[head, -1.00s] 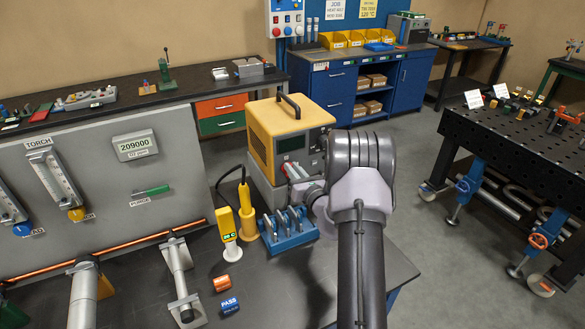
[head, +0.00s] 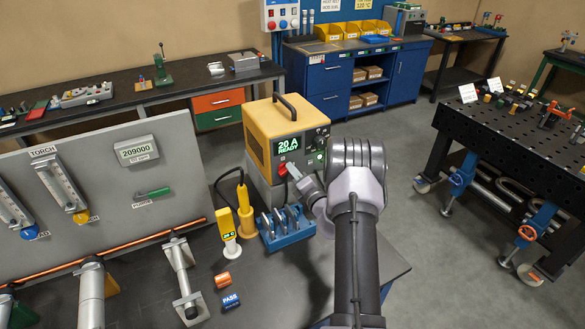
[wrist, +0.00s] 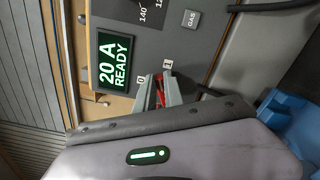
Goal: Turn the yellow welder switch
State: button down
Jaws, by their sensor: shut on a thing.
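The yellow welder (head: 262,118) stands on the bench, its front panel partly behind my arm in the head view. Its display (head: 288,145) is lit green and reads "20 A READY"; it also shows in the wrist view (wrist: 114,62). The red switch (wrist: 160,97) sits on the grey panel between the marks 0 and 1. My gripper (wrist: 157,90) is shut on this switch, with its fingers hiding part of it. In the head view my gripper (head: 291,174) reaches the panel's lower left.
A blue rack (head: 285,236) with metal tools stands just below my gripper. A yellow handheld meter (head: 227,222) and a yellow torch holder (head: 245,212) stand to its left. Open floor lies to the right.

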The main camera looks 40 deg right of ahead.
jog(key=m, duration=0.2)
jog(key=m+p, duration=0.1)
jog(key=m, duration=0.1)
jog(key=shift+d+f+m, duration=0.1)
jog(key=shift+f+m, duration=0.25)
jog(key=shift+m, duration=0.35)
jog(key=c, duration=1.4)
grip_release()
jog(key=shift+c, duration=0.2)
jog(key=shift+s, duration=0.1)
jog(key=v, duration=1.7)
jog(key=shift+s, duration=0.2)
jog(key=shift+f, duration=0.1)
